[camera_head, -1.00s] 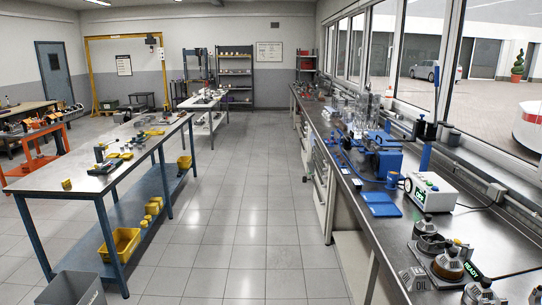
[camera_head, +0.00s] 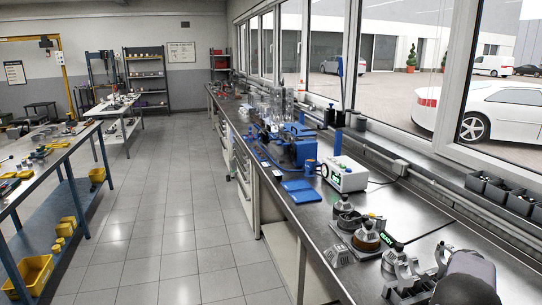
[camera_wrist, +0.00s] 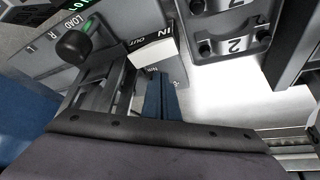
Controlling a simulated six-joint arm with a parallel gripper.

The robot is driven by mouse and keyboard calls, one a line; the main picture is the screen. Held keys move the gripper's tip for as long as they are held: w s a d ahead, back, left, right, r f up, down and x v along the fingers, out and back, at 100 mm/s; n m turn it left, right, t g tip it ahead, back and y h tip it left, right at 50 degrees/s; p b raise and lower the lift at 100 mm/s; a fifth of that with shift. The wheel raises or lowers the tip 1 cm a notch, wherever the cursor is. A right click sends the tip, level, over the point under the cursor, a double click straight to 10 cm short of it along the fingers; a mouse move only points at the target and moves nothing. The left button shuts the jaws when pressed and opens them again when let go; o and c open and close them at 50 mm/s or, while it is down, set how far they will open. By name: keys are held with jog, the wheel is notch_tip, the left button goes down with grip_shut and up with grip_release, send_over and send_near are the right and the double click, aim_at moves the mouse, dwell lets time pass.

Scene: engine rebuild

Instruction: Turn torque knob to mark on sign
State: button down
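A white control box (camera_head: 346,174) with a green display stands on the right-hand bench in the head view. I cannot make out a torque knob on it for certain. A framed sign (camera_head: 181,54) hangs on the back wall, too small to read. In the wrist view a dark round knob (camera_wrist: 73,46) sits on a grey panel marked "LOAD", with "L" and "R" beside it; I cannot tell if it is the torque knob. My gripper (camera_head: 468,274) is at the lower right of the head view, over the near bench.
Metal engine parts (camera_head: 360,233) and a small green-lit sign (camera_head: 391,243) are near it on the bench. A blue machine (camera_head: 292,142) and blue tray (camera_head: 300,192) stand farther back. The aisle floor (camera_head: 165,215) is clear.

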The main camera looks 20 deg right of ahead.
jog(key=shift+w+a+b, duration=0.15)
jog(key=shift+a+b, duration=0.15)
notch_tip(320, 180, up, 6)
jog(key=p, duration=0.3)
dwell(0.4)
jog(key=w+a+n+t+y, duration=0.1)
jog(key=w+a+n, duration=0.3)
jog(key=a, duration=0.6)
jog(key=w+a+n+t+y, duration=0.1)
jog(key=w+a+n, duration=0.3)
jog(key=a, duration=0.6)
jog(key=w+a+n+t, duration=0.1)
jog(key=w+a+n, duration=0.35)
jog(key=a, duration=0.55)
jog(key=s+a+f+n+y, duration=0.1)
jog(key=s+a+n, duration=0.4)
jog(key=a, duration=0.6)
jog(key=s+a+f+n+y, duration=0.2)
jog(key=s+a+n, duration=0.4)
jog(key=a, duration=0.6)
jog(key=shift+s+a, duration=0.15)
jog(key=shift+s, duration=0.7)
